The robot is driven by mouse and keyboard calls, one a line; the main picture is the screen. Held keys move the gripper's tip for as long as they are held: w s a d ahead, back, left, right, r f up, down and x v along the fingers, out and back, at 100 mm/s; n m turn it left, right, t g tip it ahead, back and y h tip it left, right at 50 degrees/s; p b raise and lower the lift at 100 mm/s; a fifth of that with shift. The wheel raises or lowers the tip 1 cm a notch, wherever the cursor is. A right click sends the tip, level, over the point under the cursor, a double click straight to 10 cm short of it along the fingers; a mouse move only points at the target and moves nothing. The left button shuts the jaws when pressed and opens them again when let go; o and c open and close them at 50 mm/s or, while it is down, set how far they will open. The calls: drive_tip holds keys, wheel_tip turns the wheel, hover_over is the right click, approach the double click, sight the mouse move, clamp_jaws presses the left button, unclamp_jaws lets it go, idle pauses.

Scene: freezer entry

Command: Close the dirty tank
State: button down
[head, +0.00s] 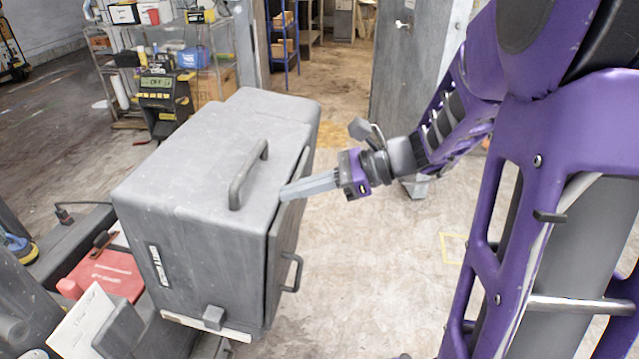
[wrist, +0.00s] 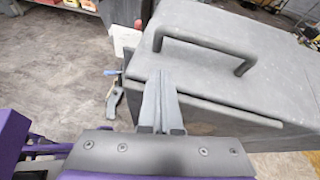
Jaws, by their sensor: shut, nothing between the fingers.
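The dirty tank is most likely the large grey box (head: 190,170) left of centre in the head view, though no label reading so is legible. It has a bar handle (head: 248,174) on its top and another handle (head: 292,272) on its right side. The box top (wrist: 220,85) and its top handle (wrist: 205,50) also show in the wrist view. My gripper (head: 284,192) is shut and empty, its fingertips at the box's upper right edge near the top handle. In the wrist view my fingers (wrist: 160,75) overlap the box edge; I cannot tell whether they touch it.
A red case (head: 107,272) lies left of the box. A yellow and black device (head: 162,95) and a loaded shelf (head: 170,50) stand behind it. A grey door (head: 398,60) stands open at the back. The floor right of the box is clear.

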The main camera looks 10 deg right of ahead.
sight(267, 211)
drive_tip(key=a, duration=0.5)
drive_tip(key=shift+w+a+r, duration=0.1)
drive_tip(key=shift+w+r, duration=0.05)
drive_tip(key=shift+w, duration=0.2)
drive_tip(key=shift+w+a+r, duration=0.1)
drive_tip(key=shift+a+r, duration=0.05)
drive_tip(key=shift+a, duration=0.2)
drive_tip(key=shift+r, duration=0.1)
